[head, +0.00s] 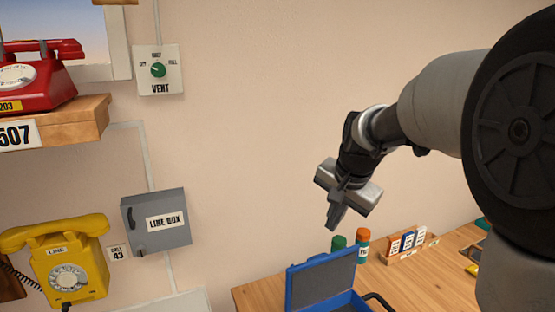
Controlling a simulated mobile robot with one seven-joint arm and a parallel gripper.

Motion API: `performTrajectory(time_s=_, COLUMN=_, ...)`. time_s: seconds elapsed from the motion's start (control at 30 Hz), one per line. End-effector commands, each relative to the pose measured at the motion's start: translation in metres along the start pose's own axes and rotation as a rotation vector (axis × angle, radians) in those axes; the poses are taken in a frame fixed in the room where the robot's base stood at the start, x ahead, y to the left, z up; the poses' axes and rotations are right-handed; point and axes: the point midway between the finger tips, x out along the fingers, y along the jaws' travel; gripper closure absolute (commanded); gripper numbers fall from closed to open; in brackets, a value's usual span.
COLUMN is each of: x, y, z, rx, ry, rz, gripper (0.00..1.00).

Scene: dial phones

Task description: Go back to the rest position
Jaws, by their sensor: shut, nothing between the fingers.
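My gripper (335,218) hangs in the air at the right of centre in the head view, pointing down and slightly left. Its fingers are together with nothing between them. It is above the wooden table, over the area of the open blue case, and touches nothing that I can see. My arm reaches in from the right edge.
A blue case (293,290) with its lid up stands on the wooden table (415,290), near bottles and a card rack (405,252). At left are a red phone (45,88) on a shelf, a yellow phone (85,245), a grey line box (160,240) and a vent dial (158,70).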

Motion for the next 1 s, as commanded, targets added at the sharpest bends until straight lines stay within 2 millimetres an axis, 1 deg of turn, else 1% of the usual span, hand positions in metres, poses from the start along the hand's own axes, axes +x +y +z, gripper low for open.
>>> performTrajectory(time_s=0.03, x=-0.022, y=0.009, z=0.015, rx=-0.062, ry=0.015, rz=-0.003, gripper=1.00)
performTrajectory(time_s=0.1, x=-0.046, y=0.025, z=0.035, rx=-0.158, ry=0.033, rz=-0.001, gripper=1.00)
performTrajectory(time_s=0.17, x=-0.063, y=0.039, z=0.052, rx=-0.238, ry=0.046, rz=0.001, gripper=1.00)
performTrajectory(time_s=0.2, x=-0.074, y=0.049, z=0.065, rx=-0.290, ry=0.054, rz=0.003, gripper=1.00)
performTrajectory(time_s=0.3, x=-0.094, y=0.076, z=0.095, rx=-0.421, ry=0.076, rz=0.009, gripper=1.00)
performTrajectory(time_s=0.4, x=-0.107, y=0.103, z=0.123, rx=-0.541, ry=0.095, rz=0.016, gripper=1.00)
performTrajectory(time_s=0.5, x=-0.112, y=0.125, z=0.145, rx=-0.639, ry=0.109, rz=0.022, gripper=1.00)
performTrajectory(time_s=0.63, x=-0.114, y=0.144, z=0.163, rx=-0.721, ry=0.120, rz=0.029, gripper=1.00)
performTrajectory(time_s=0.77, x=-0.113, y=0.151, z=0.170, rx=-0.755, ry=0.124, rz=0.032, gripper=1.00)
performTrajectory(time_s=1.0, x=-0.113, y=0.151, z=0.170, rx=-0.757, ry=0.123, rz=0.033, gripper=1.00)
